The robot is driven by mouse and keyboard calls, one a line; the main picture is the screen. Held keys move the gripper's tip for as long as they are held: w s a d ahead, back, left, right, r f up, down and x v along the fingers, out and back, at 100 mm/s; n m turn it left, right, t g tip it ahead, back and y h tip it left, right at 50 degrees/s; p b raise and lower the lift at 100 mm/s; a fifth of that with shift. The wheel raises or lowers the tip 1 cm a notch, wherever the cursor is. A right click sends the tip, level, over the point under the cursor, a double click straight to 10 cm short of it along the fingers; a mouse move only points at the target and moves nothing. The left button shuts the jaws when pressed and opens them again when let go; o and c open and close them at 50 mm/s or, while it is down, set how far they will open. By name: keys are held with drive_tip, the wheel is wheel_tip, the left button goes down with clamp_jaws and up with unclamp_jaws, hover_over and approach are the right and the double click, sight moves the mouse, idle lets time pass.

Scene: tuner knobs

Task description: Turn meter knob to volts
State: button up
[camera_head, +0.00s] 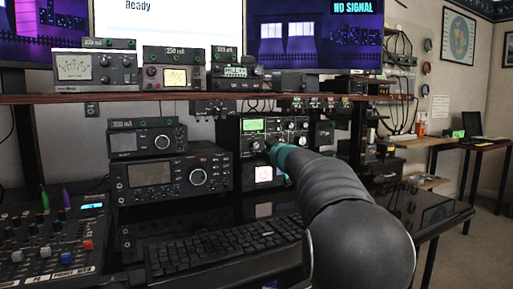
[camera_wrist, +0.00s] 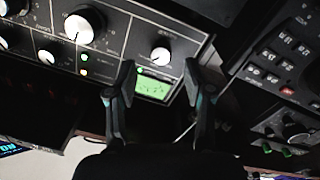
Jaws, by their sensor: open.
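A black tuner unit (camera_head: 270,127) with a green lit meter (camera_head: 253,125) sits under the shelf in the head view. In the wrist view the green meter (camera_wrist: 153,88) lies between my fingers, and a small pale knob (camera_wrist: 160,55) is just beyond the fingertips. A larger silver-faced knob (camera_wrist: 79,29) is left of them on the same panel. Labels are too small to read, so I cannot tell which knob is the meter knob. My gripper (camera_wrist: 158,70) is open and empty, its fingers either side of the small knob's line, with no clear contact. In the head view my arm hides part of the panel.
A radio (camera_head: 172,176) stands left of the tuner. A keyboard (camera_head: 225,248) and a mixer (camera_head: 60,240) lie on the desk in front. The shelf (camera_head: 230,98) runs above. Another panel with buttons (camera_wrist: 285,60) is close on the right in the wrist view.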

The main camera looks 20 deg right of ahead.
sight(256, 145)
drive_tip(key=shift+w, duration=1.9)
clamp_jaws()
